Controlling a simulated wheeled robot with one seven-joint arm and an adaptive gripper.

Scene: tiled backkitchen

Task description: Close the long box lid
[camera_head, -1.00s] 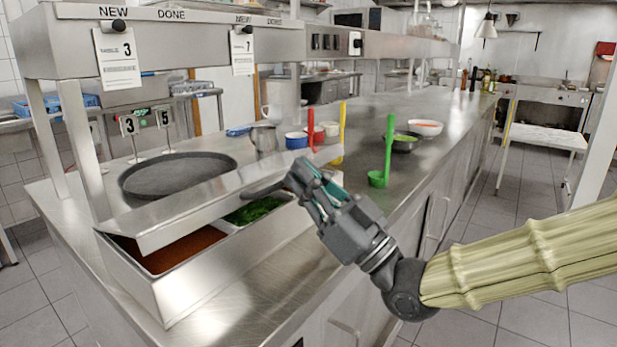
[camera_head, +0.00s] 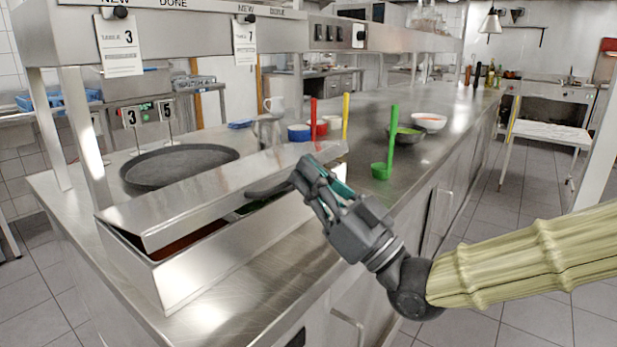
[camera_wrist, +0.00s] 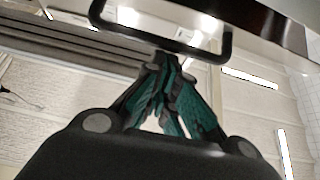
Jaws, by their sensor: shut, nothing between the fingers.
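The long steel box (camera_head: 225,257) stands on the near end of the counter in the head view. Its lid (camera_head: 200,203) is tilted partly open, with a narrow gap along the front showing red-brown contents (camera_head: 185,246) and a little green. The dark lid handle (camera_head: 280,188) sticks out toward my gripper (camera_head: 307,175). My gripper is shut and empty, with its fingertips at the lid's front edge by the handle. In the wrist view my teal-padded fingers (camera_wrist: 168,92) point at the dark looped handle (camera_wrist: 160,48). I cannot tell whether they touch it.
A round dark tray (camera_head: 178,166) lies behind the box. Blue (camera_head: 299,132) and red containers and a metal jug (camera_head: 266,132) stand beyond the lid. An overhead shelf (camera_head: 200,35) spans the back.

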